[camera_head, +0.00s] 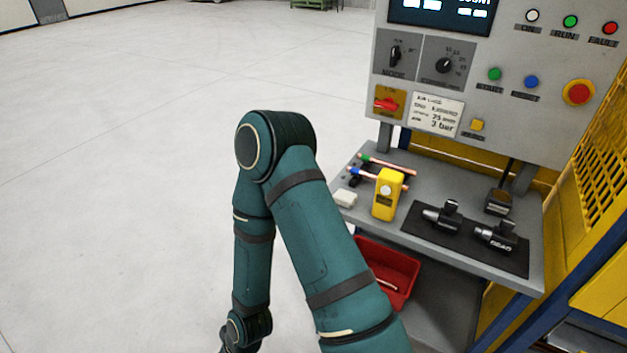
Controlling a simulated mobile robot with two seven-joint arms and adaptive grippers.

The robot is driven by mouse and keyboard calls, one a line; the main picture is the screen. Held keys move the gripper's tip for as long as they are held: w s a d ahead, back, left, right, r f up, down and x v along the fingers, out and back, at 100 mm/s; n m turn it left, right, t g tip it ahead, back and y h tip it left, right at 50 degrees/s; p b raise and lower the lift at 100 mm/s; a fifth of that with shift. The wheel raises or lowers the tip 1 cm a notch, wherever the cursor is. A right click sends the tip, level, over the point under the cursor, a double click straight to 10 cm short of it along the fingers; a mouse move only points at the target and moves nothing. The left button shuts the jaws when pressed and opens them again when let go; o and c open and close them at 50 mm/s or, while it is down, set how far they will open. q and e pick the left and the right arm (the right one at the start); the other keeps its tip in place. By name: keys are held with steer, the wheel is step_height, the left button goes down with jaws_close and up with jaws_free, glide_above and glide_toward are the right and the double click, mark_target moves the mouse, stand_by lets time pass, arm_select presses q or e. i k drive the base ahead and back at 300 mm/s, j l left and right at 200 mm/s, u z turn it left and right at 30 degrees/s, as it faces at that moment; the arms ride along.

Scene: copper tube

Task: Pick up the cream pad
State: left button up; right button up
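The cream pad (345,198) is a small pale block. It lies on the left edge of the grey bench shelf (425,250), left of a yellow device. Nothing touches it from above. One of my teal arms rises from the bottom of the view, bends at an elbow left of the bench, and hangs down over the floor. Its wrist end is cut off at the bottom edge, well left of and below the pad. Neither gripper shows.
A yellow handheld device (387,194) stands right of the pad. Copper tubes (390,164) with coloured ends lie behind it. Black tools rest on a dark mat (425,230). A red bin (402,270) sits below the shelf. A control panel (540,60) rises behind. The left floor is clear.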

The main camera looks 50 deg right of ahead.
mark_target(342, 197)
steer(key=i+j+z, duration=0.1)
steer(key=i+z, duration=0.15)
steer(key=i, duration=0.35)
steer(key=i+j+z, duration=0.2)
steer(key=i, duration=0.4)
steer(key=z, duration=1.65)
